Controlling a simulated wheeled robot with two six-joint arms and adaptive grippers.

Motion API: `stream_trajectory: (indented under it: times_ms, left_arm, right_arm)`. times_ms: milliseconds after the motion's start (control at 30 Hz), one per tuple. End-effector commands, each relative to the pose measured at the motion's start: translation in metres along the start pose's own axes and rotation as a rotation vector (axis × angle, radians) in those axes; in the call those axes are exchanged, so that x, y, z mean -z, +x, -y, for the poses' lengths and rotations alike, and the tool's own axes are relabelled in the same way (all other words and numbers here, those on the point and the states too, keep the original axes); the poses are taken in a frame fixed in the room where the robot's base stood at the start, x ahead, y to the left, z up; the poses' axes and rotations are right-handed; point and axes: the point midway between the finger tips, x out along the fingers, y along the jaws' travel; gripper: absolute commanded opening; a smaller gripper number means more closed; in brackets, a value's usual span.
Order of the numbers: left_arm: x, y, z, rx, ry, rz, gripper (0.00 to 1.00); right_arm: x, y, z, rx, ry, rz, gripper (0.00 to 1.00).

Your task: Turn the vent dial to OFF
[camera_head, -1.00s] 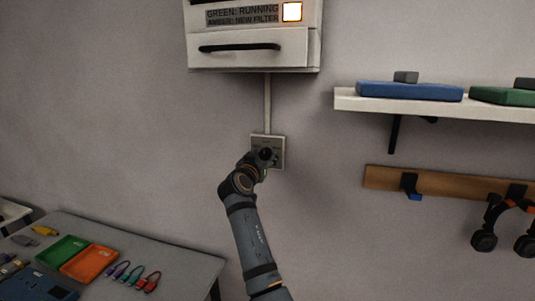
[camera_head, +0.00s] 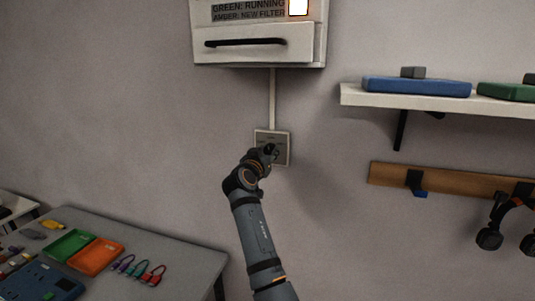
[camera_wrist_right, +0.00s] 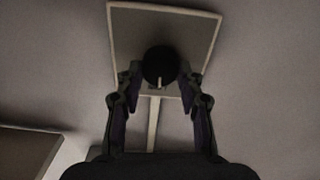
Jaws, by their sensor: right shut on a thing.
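The vent dial (camera_wrist_right: 160,64) is a round black knob on a square pale wall plate (camera_head: 261,136). In the right wrist view the plate (camera_wrist_right: 203,27) fills the top middle. A short pale mark on the dial points down in that view, toward the conduit. My right gripper (camera_head: 269,154) is at the plate and covers most of the dial in the head view. In the wrist view its two fingers (camera_wrist_right: 160,80) are closed on the dial, one on each side. The plate's lettering is too small to read. My left gripper is not in view.
A white filter box (camera_head: 260,53) with a handle and a bright amber-edged lamp (camera_head: 298,7) hangs above, joined by a conduit (camera_head: 272,95). A shelf (camera_head: 375,96) and a wooden hook rail (camera_head: 388,174) are at right. A table (camera_head: 180,255) with trays stands lower left.

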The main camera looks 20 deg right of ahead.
Motion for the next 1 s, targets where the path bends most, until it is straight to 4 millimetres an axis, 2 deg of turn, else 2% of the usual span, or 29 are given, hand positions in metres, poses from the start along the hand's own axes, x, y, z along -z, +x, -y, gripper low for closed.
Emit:
stream_trajectory:
  times_ms: [400, 1000]
  left_arm:
    - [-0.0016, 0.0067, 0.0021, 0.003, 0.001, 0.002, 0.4]
    - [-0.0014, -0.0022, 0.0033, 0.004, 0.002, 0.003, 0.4]
  right_arm:
    - [-0.0003, -0.0001, 0.0017, 0.0, -0.349, 0.0, 0.06]
    - [0.0002, -0.0002, 0.0034, 0.001, -0.84, -0.002, 0.06]
